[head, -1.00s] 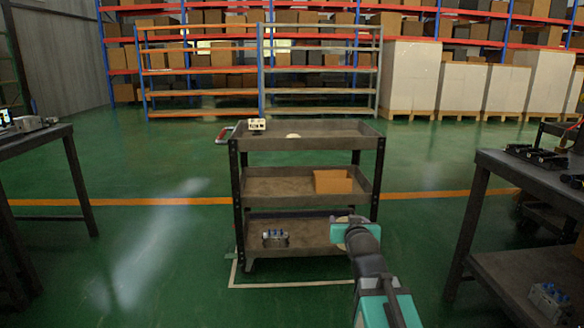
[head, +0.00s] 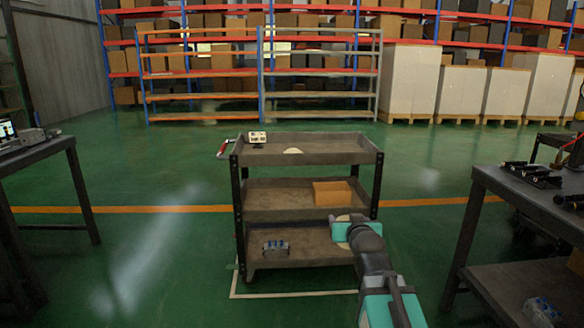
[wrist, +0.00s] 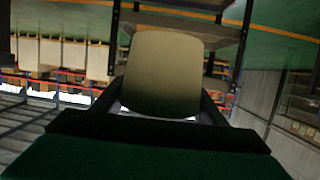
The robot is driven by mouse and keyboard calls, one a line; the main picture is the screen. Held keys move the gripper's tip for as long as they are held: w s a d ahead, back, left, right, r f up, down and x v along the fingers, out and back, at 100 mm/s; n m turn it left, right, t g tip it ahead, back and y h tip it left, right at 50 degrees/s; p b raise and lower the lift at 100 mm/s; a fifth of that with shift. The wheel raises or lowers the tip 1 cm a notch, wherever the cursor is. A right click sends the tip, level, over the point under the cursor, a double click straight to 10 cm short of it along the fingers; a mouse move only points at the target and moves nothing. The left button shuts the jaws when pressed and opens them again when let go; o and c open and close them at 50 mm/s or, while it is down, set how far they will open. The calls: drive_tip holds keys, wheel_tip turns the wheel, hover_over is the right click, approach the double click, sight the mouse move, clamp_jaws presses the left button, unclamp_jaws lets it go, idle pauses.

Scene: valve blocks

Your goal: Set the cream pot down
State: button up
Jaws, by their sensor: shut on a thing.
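My gripper (wrist: 163,104) is shut on the cream pot (wrist: 162,72), which fills the middle of the wrist view between the two dark fingers. In the head view my teal and black gripper (head: 352,232) is in front of the cart's right side, around the height of its lower shelves. There a small part of the cream pot (head: 343,218) shows above the gripper. The rest of the pot and the fingertips are hidden there. I cannot tell whether the pot touches a shelf.
The three-tier cart (head: 300,158) stands ahead. Its top tray holds a small white device (head: 257,138) and a flat cream piece (head: 293,151). An orange-brown box (head: 333,193) is on the middle shelf, a valve block (head: 275,247) on the bottom one. Dark tables flank both sides.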

wheel_tip(320, 180, up, 27)
drive_tip(key=p, duration=2.5)
drive_tip(key=shift+f+p, duration=0.2)
drive_tip(key=shift+p, duration=0.1)
drive_tip(key=shift+s, duration=0.15)
